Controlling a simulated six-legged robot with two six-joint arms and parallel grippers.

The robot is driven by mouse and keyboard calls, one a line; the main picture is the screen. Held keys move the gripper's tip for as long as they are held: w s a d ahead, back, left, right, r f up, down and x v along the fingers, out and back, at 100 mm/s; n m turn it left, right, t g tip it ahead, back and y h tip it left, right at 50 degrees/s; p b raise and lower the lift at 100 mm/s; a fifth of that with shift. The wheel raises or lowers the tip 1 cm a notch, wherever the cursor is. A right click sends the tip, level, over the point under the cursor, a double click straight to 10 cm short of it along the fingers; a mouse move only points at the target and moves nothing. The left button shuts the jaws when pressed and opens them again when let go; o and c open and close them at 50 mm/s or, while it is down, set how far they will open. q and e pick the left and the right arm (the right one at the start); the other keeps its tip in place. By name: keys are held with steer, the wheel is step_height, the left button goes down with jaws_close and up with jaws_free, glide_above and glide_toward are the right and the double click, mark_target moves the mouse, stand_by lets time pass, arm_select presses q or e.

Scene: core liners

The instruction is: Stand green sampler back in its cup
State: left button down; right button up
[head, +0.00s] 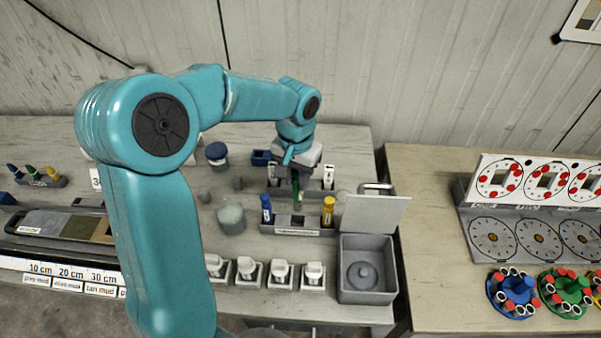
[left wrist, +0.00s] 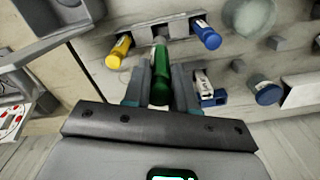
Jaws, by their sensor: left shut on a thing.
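My left gripper (head: 296,186) is shut on the green sampler (head: 297,196). In the left wrist view the sampler (left wrist: 160,85) lies between the two fingers (left wrist: 159,88), its grey tip pointing toward the rack. The grey sampler rack (head: 311,233) has a blue sampler (head: 266,209) in its left cup and a yellow sampler (head: 328,211) in its right cup. The middle cup (head: 297,221) looks empty. The green sampler is at or just behind the rack in the head view; I cannot tell its height above it. My right gripper is not in view.
A grey box (head: 367,297) with an open lid (head: 374,214) stands right of the rack. Several white-topped blocks (head: 280,271) line the front. A pale translucent jar (head: 231,217) and a blue-capped jar (head: 216,154) stand left. Small blocks and white label cards stand near the gripper.

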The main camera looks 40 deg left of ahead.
mark_target(294, 191)
arm_select(q)
steer(key=shift+s+a+f+b, duration=0.15)
steer(key=shift+f+b, duration=0.1)
steer(key=shift+f, duration=0.15)
steer(key=shift+s+a+f+b, duration=0.1)
steer(key=shift+s+f+b, duration=0.1)
steer(key=shift+f, duration=0.2)
steer(key=shift+w+f+b, duration=0.5)
steer(key=shift+w+f, duration=0.1)
steer(key=shift+f, duration=0.3)
steer(key=shift+d+f, duration=0.15)
steer(key=shift+f, duration=0.1)
steer(key=shift+s+f+b, duration=0.45)
steer(key=shift+s+b, duration=0.1)
steer(key=shift+b, duration=0.15)
steer(key=shift+w+f, duration=0.1)
steer(key=shift+f, duration=0.3)
steer(key=shift+w+f+b, duration=0.45)
steer(key=shift+f+b, duration=0.25)
steer(key=shift+f, duration=0.1)
steer(key=shift+s+f+b, duration=0.45)
steer(key=shift+f+b, duration=0.35)
steer(key=shift+w+f+b, duration=0.4)
steer(key=shift+f, duration=0.25)
steer(key=shift+s+r, duration=0.15)
steer(key=shift+s, duration=0.15)
steer(key=c, duration=0.8)
jaws_free()
steer(key=shift+w, duration=0.2)
steer(key=shift+s, duration=0.1)
